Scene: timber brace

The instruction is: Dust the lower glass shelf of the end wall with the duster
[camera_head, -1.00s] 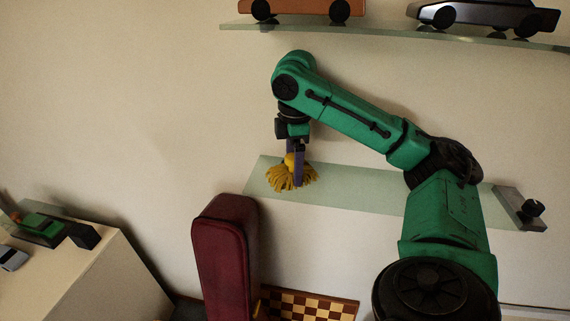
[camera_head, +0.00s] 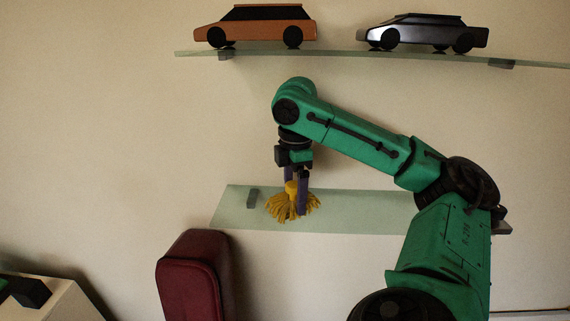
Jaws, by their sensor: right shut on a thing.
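The lower glass shelf (camera_head: 360,212) runs along the wall, and my right arm covers its right end. My right gripper (camera_head: 297,190) points down over the shelf's left part. It is shut on the duster (camera_head: 292,205), whose yellow strands hang down and spread at the shelf's surface. The strands appear to touch the glass. My left gripper is not in view.
An upper glass shelf (camera_head: 340,53) holds an orange toy car (camera_head: 255,30) and a dark grey toy car (camera_head: 425,34). A dark red case (camera_head: 190,280) stands below the lower shelf's left end. A pale cabinet (camera_head: 60,305) is at the lower left.

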